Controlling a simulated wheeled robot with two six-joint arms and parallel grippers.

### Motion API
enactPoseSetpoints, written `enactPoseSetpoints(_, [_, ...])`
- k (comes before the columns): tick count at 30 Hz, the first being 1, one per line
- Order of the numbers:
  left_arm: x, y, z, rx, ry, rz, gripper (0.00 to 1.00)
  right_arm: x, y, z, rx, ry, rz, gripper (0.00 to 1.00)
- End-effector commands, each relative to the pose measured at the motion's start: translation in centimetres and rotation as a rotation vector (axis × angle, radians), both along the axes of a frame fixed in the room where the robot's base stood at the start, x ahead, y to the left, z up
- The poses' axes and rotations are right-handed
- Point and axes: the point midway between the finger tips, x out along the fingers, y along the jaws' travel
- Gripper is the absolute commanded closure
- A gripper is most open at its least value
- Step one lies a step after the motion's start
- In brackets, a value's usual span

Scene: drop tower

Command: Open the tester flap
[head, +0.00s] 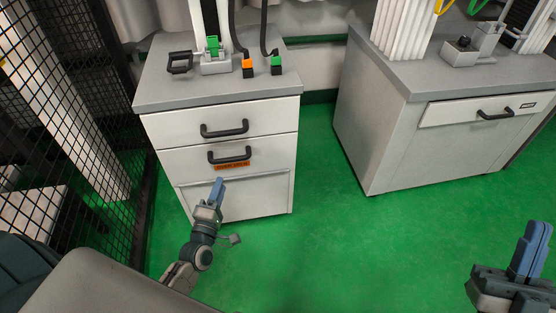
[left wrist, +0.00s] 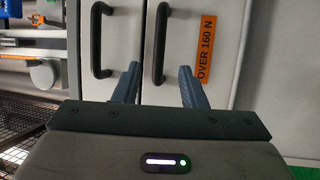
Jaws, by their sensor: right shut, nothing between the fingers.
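The left grey cabinet (head: 215,95) has an upper front with a black handle (head: 224,129) and a middle front with a second black handle (head: 230,154). An orange label (head: 232,166) sits below the second handle and reads "OVER 160 N" in the left wrist view (left wrist: 205,47). A plain panel (head: 250,197) is lowest. All fronts look closed; I cannot tell which is the flap. My left gripper (head: 218,186) is open before the middle front. In the left wrist view the lower handle (left wrist: 160,40) appears between its fingertips (left wrist: 158,72); contact is unclear. My right gripper (head: 535,235) is shut and empty.
A device with a green part (head: 213,45) and small orange (head: 248,66) and green (head: 276,66) blocks stand on the cabinet top. A black mesh fence (head: 95,110) is close on the left. Another cabinet (head: 400,130) stands right. Green floor between is clear.

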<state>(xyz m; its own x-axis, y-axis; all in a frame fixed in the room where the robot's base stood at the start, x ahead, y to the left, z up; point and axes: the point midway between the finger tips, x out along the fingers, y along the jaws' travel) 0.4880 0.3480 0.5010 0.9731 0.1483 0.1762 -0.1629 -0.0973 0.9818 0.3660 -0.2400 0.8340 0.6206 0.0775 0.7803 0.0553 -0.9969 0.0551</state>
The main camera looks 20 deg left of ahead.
Motion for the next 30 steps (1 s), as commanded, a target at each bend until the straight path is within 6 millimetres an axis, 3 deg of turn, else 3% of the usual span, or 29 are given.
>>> enactPoseSetpoints(18, [9.4,1.4,1.7,0.002,0.001,-0.001,0.62,-0.2,0.0,0.3,-0.002,-0.019,0.000,1.00])
enactPoseSetpoints(30, [10.3,1.5,1.9,0.003,0.003,0.000,0.62,-0.4,0.0,0.6,-0.003,-0.039,0.000,1.00])
